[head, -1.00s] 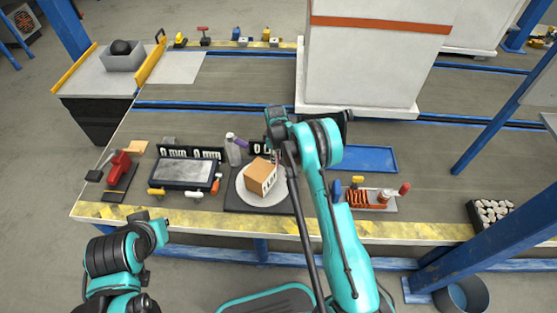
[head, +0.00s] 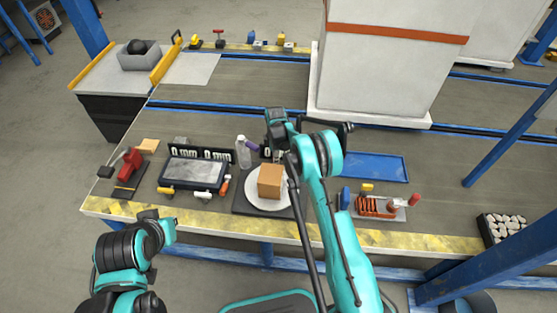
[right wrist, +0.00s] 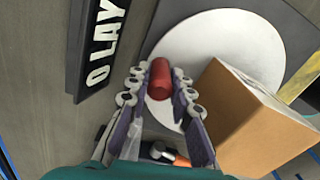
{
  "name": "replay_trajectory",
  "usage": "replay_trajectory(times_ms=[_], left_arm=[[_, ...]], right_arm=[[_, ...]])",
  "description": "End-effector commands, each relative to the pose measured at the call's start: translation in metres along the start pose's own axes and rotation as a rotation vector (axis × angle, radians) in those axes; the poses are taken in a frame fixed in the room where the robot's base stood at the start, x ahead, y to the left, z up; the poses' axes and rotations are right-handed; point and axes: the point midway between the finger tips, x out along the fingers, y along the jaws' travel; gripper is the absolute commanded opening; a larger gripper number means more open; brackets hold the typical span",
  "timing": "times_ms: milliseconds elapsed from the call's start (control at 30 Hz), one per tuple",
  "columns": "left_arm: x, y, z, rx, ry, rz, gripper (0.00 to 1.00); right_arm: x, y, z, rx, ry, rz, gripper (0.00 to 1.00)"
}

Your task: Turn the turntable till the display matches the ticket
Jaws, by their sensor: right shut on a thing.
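The turntable, a white disc (head: 262,203) on a dark base (head: 241,205), carries a brown cardboard box (head: 269,181). In the right wrist view the disc (right wrist: 205,45) and box (right wrist: 262,130) show close, with a pale marked face on the box. My right gripper (head: 277,157) is at the disc's back edge. In the wrist view its fingers (right wrist: 158,88) are shut on a red peg (right wrist: 160,72) at the disc's rim. I cannot make out a ticket.
A clear bottle (head: 242,152) stands behind the disc on the left. A blue tray (head: 375,167) and a parts tray (head: 392,212) lie right of my right arm.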

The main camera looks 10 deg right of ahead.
Motion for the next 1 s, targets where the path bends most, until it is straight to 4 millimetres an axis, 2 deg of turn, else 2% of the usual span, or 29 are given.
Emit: replay_trajectory(times_ms=[300, 833, 867, 900, 933, 1000], left_arm=[[0.0, 0.0, 0.0, 0.0, 0.0, 0.0, 0.0], [0.0, 0.0, 0.0, 0.0, 0.0, 0.0, 0.0], [0.0, 0.0, 0.0, 0.0, 0.0, 0.0, 0.0], [0.0, 0.0, 0.0, 0.0, 0.0, 0.0, 0.0], [0.0, 0.0, 0.0, 0.0, 0.0, 0.0, 0.0], [0.0, 0.0, 0.0, 0.0, 0.0, 0.0, 0.0]], right_arm=[[0.0, 0.0016, -0.0062, -0.063, 0.0, 0.001, 0.0], [-0.0001, 0.0017, -0.0074, -0.076, 0.0, 0.001, 0.0], [-0.0001, 0.0017, -0.0074, -0.076, 0.0, 0.001, 0.24], [-0.0001, 0.0018, -0.0074, -0.076, 0.0, 0.001, 0.34], [-0.0001, 0.0017, -0.0074, -0.076, 0.0, 0.001, 0.42], [-0.0001, 0.0016, -0.0073, -0.075, 0.0, 0.001, 0.42]])
